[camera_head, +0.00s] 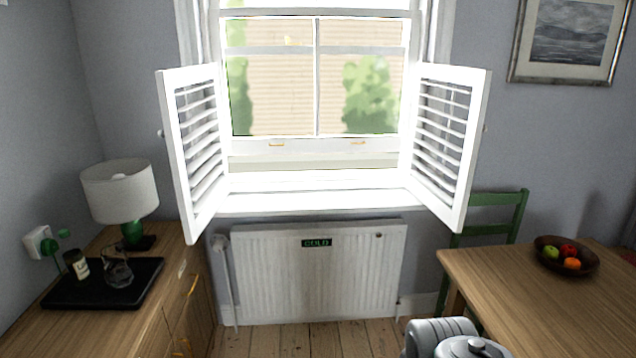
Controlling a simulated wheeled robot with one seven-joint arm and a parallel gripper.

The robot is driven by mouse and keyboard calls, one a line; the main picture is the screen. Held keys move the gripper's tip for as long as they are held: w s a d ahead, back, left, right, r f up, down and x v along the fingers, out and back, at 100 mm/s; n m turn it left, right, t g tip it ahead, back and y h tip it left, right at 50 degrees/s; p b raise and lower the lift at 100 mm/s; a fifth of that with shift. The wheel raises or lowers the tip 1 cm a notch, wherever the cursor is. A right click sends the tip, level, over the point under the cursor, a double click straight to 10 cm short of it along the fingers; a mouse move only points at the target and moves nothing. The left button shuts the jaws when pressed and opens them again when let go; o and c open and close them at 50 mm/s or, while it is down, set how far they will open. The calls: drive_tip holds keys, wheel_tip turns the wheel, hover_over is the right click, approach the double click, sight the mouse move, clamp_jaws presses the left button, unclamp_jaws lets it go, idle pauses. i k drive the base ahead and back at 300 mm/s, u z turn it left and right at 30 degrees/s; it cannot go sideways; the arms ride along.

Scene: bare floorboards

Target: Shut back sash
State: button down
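The white sash window (317,80) stands in the middle of the back wall, between two white louvred shutters. The front sash's bottom rail (317,145) carries two brass lifts (277,143). A pale strip shows between this rail and the sill, so the front sash looks raised. The top of the window is cut off, and I cannot tell how far the back sash is lowered. My gripper is not in view.
Open shutters (195,145) and (445,140) swing into the room. A radiator (318,275) stands below the sill. A cabinet with a lamp (120,190) and black tray (100,285) is left; a table with a fruit bowl (566,257) and green chair (490,215) are right.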

sight(317, 143)
drive_tip(key=u, duration=0.3)
drive_tip(key=i, duration=2.45)
drive_tip(key=u, duration=0.55)
